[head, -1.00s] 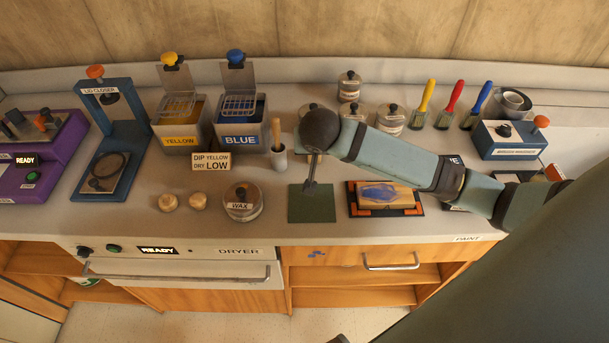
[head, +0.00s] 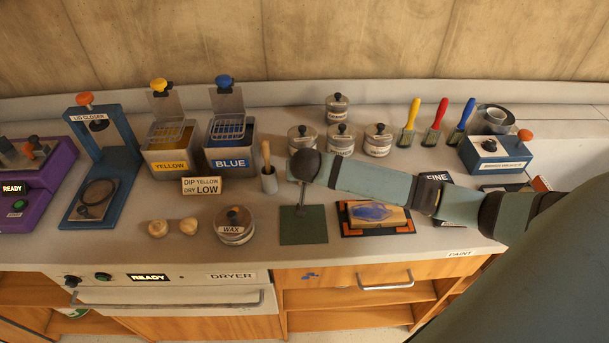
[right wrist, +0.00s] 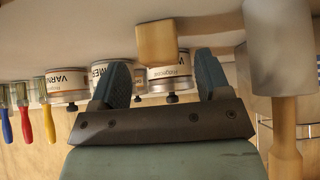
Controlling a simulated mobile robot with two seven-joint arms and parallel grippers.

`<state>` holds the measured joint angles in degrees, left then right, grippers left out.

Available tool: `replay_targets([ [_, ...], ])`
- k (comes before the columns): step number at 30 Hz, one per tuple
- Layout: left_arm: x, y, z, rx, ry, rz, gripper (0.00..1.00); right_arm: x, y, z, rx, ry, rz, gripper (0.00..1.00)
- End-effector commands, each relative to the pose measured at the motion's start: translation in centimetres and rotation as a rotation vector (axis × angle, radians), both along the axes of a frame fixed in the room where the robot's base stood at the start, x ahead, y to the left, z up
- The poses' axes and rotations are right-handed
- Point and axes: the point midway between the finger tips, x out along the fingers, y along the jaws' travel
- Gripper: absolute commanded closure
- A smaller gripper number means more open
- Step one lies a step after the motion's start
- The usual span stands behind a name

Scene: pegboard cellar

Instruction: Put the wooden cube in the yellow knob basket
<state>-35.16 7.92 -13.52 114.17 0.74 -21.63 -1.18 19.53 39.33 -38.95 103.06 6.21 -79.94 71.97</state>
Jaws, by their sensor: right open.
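The wooden cube (right wrist: 156,43) shows in the right wrist view, which is upside down, ahead of my right gripper (right wrist: 161,72). The gripper's fingers are open, one on each side of the cube, with a gap to both. In the head view the cube cannot be made out; my right arm may hide it. The yellow knob basket (head: 168,133) is a wire basket with a yellow knob (head: 158,85) above it, at the yellow tank (head: 171,160) at the back left. The right wrist is well to the right of it. My left gripper is not in view.
The blue tank (head: 231,153) stands beside the yellow one. The brush holder (head: 268,181) is close left of my right wrist, with several jars (head: 341,139) behind. A green mat (head: 303,226) and a wax tin (head: 236,232) lie toward the front.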

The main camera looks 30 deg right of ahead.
Motion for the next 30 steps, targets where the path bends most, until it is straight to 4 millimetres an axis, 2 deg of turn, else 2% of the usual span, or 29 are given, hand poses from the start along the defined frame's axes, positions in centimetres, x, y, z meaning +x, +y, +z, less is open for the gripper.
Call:
replay_targets([
  [6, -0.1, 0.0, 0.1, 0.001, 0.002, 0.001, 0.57, 1.4, -0.8, -2.0, -0.001, 0.001, 0.000, 0.30],
  [13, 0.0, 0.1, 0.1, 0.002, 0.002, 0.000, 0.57, 1.5, -0.9, -2.2, 0.000, 0.000, 0.000, 0.30],
  [14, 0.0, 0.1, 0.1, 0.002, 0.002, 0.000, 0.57, 1.5, -0.9, -2.2, 0.000, 0.000, 0.000, 0.32],
  [18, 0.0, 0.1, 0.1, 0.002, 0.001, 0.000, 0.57, 1.5, -0.9, -2.2, 0.000, 0.000, 0.000, 0.64],
  [21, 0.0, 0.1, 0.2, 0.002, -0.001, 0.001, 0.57, 1.5, -0.9, -2.2, 0.000, 0.000, 0.000, 0.82],
  [23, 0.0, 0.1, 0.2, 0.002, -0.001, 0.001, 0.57, 1.5, -0.9, -2.2, 0.000, 0.000, 0.000, 0.86],
  [30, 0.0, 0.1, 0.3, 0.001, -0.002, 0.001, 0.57, 1.5, -0.9, -2.0, 0.001, 0.000, 0.001, 0.86],
])
